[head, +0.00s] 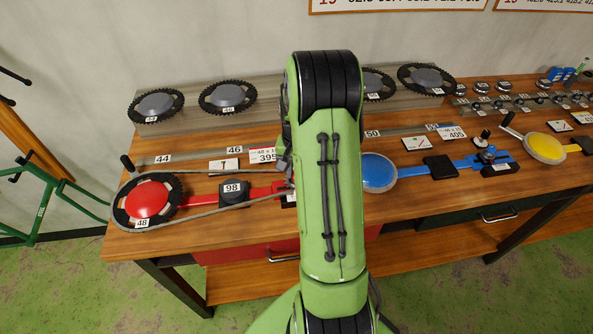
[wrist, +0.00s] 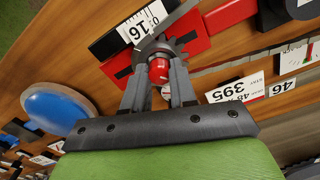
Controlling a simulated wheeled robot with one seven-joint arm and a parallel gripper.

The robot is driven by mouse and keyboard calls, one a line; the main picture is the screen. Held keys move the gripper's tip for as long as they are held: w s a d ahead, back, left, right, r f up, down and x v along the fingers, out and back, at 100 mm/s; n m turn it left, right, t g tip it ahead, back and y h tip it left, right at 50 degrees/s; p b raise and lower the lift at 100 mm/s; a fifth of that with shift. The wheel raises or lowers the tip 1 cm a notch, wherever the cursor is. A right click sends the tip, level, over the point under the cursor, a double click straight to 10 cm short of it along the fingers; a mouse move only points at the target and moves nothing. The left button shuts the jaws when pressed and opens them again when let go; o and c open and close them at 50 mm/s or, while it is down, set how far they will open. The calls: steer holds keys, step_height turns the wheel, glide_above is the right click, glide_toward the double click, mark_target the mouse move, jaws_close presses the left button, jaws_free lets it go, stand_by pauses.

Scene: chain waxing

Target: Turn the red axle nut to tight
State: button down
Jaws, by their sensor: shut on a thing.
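The red axle nut (wrist: 159,70) shows in the wrist view as a short red cylinder in front of a grey sprocket (wrist: 150,48). My gripper (wrist: 160,80) is shut on it, one dark finger on each side. A small round pale piece shows between the fingers, partly hidden. In the head view the nut is hidden behind my green arm. The red station there has a red-centred chainring (head: 148,203) marked 48, with a chain (head: 215,208) running from it toward the nut end. I cannot tell how far the nut is turned.
A black block (head: 236,190) marked 98 sits on the red bar. A blue disc (head: 379,173) and a yellow disc (head: 545,147) belong to stations at the right. Spare chainrings (head: 228,95) lie on the back shelf. A card (head: 263,155) reads 395. The wooden bench (head: 415,205) has clear front room.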

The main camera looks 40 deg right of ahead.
steer(key=m, duration=0.5)
steer(key=shift+m+b, duration=0.3)
steer(key=shift+b, duration=0.1)
steer(key=m, duration=0.5)
steer(key=shift+b, duration=0.3)
steer(key=shift+m, duration=0.3)
steer(key=c, duration=0.9)
jaws_free()
steer(key=shift+r, duration=0.1)
step_height(320, 180, up, 16)
steer(key=p, duration=0.2)
steer(key=shift+f, duration=0.2)
